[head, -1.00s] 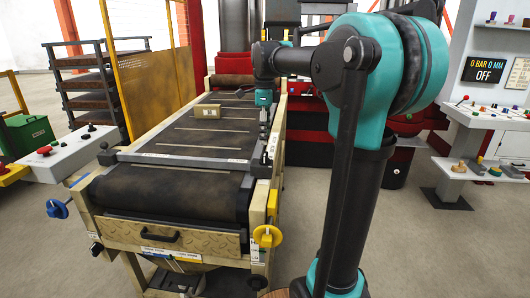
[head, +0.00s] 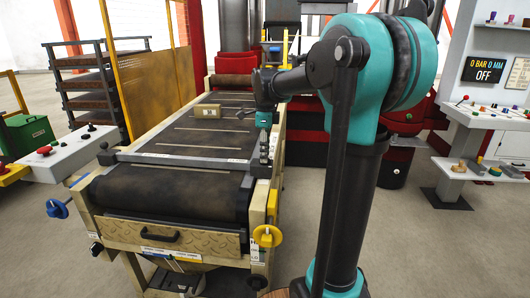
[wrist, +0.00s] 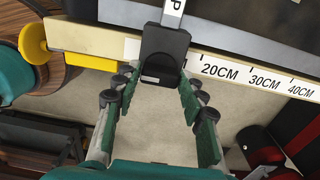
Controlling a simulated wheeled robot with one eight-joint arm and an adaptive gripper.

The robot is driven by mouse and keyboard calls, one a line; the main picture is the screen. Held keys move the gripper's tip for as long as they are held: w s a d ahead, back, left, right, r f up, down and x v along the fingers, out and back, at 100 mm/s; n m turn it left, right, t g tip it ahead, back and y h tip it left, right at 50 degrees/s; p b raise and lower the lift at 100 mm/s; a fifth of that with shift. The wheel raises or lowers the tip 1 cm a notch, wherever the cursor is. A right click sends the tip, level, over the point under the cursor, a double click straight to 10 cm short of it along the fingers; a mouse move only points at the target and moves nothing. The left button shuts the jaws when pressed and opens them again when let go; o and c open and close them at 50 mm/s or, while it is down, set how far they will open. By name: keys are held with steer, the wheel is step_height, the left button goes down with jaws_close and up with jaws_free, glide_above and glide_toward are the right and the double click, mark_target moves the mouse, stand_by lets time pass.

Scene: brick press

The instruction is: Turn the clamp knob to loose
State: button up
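The clamp knob, a black block-shaped handle (wrist: 165,52), sits at the edge of the press table in the wrist view. A white strip ending in the letter P runs up from it. In the head view a dark block that looks like the knob (head: 261,169) shows just under my gripper (head: 264,156). My gripper (wrist: 160,82) is open, with green-padded fingers on either side of the knob's near end. A gap seems to show on both sides; I cannot tell whether either pad touches. The knob's setting marks are not readable.
A ruler edge with centimetre marks (wrist: 255,80) runs right of the knob. A yellow round part (wrist: 33,42) sticks out at left. A small tan block (head: 207,111) lies on the table. A yellow handwheel (head: 267,236) is at the front corner. A panel (head: 484,69) reads OFF.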

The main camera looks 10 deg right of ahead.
steer(key=c, duration=0.6)
